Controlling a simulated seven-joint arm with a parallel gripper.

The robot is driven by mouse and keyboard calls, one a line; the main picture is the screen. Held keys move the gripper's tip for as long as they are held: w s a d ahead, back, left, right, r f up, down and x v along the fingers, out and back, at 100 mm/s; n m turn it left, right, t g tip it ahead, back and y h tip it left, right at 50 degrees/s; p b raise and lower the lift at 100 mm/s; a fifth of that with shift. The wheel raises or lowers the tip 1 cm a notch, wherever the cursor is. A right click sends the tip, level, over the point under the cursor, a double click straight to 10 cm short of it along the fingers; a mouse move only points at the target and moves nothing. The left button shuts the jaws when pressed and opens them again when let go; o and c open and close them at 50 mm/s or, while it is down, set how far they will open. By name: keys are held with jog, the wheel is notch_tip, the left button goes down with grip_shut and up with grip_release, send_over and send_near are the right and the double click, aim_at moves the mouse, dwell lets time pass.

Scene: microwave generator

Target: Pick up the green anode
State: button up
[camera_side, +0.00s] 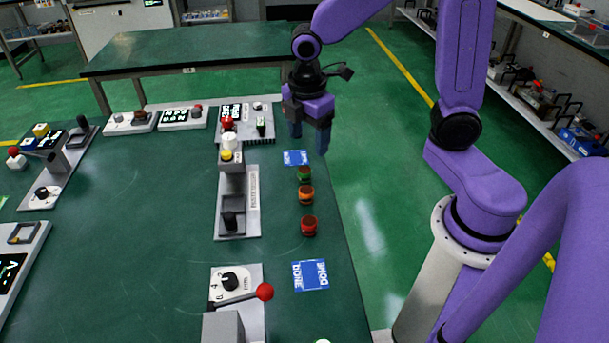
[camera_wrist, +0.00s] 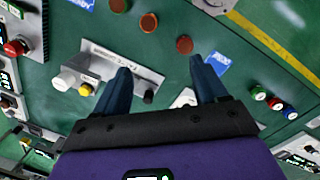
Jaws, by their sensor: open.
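The green anode (camera_side: 304,174) is a small short cylinder standing on the green table near its right edge, just in front of a small blue card (camera_side: 295,158). An orange cylinder (camera_side: 306,195) and a red cylinder (camera_side: 308,226) stand in a row in front of it. My gripper (camera_side: 308,140) is open and empty, pointing down above the table, behind and higher than the green anode. In the wrist view, the spread fingers (camera_wrist: 160,68) have no object between them. The cylinder closest to the blue card there (camera_wrist: 184,45) shows a brownish-red top, so its colour is unclear.
A blue DONE card (camera_side: 311,275) lies in front of the row. A panel with a black switch (camera_side: 232,218) and a lever with a red knob (camera_side: 264,292) stand left of the cylinders. The table's right edge is close by.

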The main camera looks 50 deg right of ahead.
jog(key=w+d+f+n, duration=0.2)
jog(key=w+d+f, duration=0.1)
jog(key=w+d, duration=0.4)
send_over(304, 170)
jog(key=a, duration=0.1)
jog(key=shift+h, duration=0.4)
notch_tip(304, 170, down, 12)
jog(key=shift+w, duration=0.1)
jog(key=shift+g, duration=0.3)
jog(key=shift+d+f, duration=0.25)
jog(key=shift+f, duration=1.1)
jog(key=shift+d+f, duration=0.25)
jog(key=shift+f, duration=1.05)
jog(key=c, duration=1.3)
jog(key=shift+r, duration=0.2)
